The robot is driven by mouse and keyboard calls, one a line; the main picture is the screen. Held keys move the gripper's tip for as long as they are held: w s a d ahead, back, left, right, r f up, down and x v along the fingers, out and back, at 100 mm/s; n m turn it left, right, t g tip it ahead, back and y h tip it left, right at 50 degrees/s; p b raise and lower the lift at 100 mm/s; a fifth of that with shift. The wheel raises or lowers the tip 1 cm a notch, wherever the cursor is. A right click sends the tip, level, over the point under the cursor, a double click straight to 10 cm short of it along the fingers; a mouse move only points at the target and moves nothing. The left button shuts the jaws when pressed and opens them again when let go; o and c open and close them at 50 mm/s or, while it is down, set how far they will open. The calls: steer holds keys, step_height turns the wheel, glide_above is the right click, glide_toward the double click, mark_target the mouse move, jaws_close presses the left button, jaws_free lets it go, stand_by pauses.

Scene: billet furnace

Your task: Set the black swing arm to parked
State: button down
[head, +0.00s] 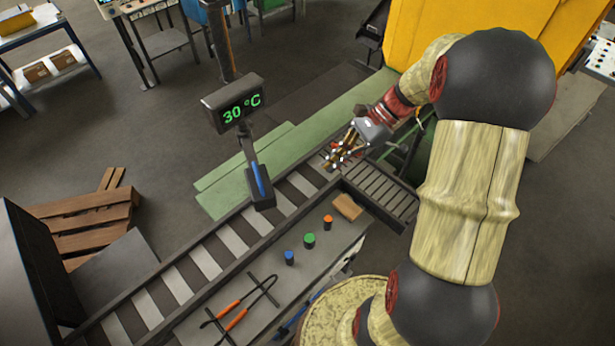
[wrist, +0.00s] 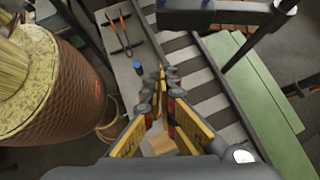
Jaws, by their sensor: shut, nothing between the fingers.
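A black arm with a blue strip (head: 259,181) reaches over the roller conveyor in the head view, below the display reading 30 °C (head: 234,104). It appears to be the swing arm; its pivot is not clear. A dark bar (wrist: 210,15) across the top of the wrist view may be the same arm. My gripper (head: 339,162) is to the right of it, above the far end of the conveyor, and does not touch it. In the wrist view my gripper (wrist: 160,76) has its fingers together and holds nothing.
The roller conveyor (head: 205,258) runs diagonally, with a side roller section (head: 378,188) at its far end. The grey bench holds blue, green and orange buttons, a brown block (head: 347,207) and orange-handled tongs (head: 238,312). A yellow machine (head: 410,30) stands behind my arm.

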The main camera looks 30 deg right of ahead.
steer(key=a+r+p+x, duration=0.2)
steer(key=x, duration=1)
steer(key=shift+a+f, duration=0.25)
